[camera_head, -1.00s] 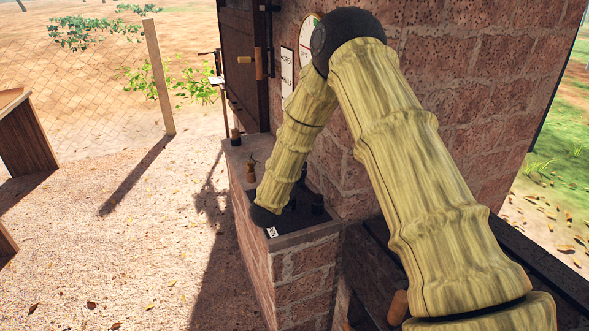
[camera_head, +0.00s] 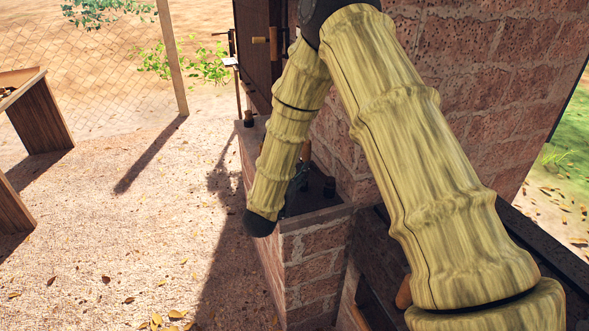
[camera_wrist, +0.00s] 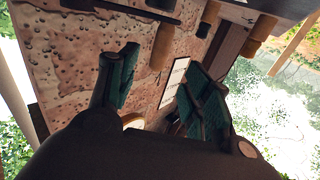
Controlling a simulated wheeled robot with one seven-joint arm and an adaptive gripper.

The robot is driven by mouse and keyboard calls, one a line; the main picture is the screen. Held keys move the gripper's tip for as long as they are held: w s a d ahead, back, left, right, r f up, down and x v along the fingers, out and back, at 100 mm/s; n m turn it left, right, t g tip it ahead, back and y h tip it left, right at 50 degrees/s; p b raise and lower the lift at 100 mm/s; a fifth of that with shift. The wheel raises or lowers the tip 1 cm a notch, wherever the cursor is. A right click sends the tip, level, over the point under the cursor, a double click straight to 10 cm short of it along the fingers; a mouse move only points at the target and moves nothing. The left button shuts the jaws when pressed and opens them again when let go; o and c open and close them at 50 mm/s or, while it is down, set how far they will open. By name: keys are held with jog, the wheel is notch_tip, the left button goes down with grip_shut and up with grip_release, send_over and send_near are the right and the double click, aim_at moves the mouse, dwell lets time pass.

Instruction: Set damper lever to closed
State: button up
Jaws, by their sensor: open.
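In the wrist view, my gripper (camera_wrist: 158,88) is open, its two green-padded fingers apart with nothing between them. Ahead of it, a wooden cylindrical handle (camera_wrist: 163,45), which looks like the damper lever's grip, stands out from the brick wall. It lies beyond the fingertips, apart from them. A white label plate (camera_wrist: 175,82) is on the wall beside the handle, partly behind the right finger; its text is too small to read. In the head view, my arm hides the gripper's fingers, the label and that part of the wall.
The brick wall (camera_head: 470,60) stands close on the right. A brick ledge (camera_head: 315,215) with small dark items is below my arm. A dark door with a wooden handle (camera_head: 265,40) is beyond. Wooden tables (camera_head: 40,115) stand left; the gravel between is open.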

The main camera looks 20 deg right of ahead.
jog(key=c, duration=0.5)
jog(key=shift+s+a+n+y, duration=0.1)
jog(key=shift+n+y, duration=0.2)
jog(key=shift+n, duration=0.3)
jog(key=c, duration=0.4)
jog(key=shift+s+a+n+t, duration=0.15)
jog(key=shift+n+t, duration=0.15)
jog(key=shift+n, duration=0.4)
grip_shut()
jog(key=s+a+n+t+y, duration=0.1)
jog(key=s+a+n+y, duration=0.15)
jog(key=n, duration=0.75)
jog(key=s+a+n+t+y, duration=0.1)
jog(key=a+n+t+y, duration=0.15)
jog(key=n, duration=0.65)
jog(key=w+d+p, duration=0.1)
jog(key=w+d, duration=0.7)
jog(key=w, duration=0.2)
jog(key=shift+d+r+n+g+p, duration=0.2)
jog(key=shift+d+n+g+p, duration=0.1)
jog(key=shift+g, duration=0.05)
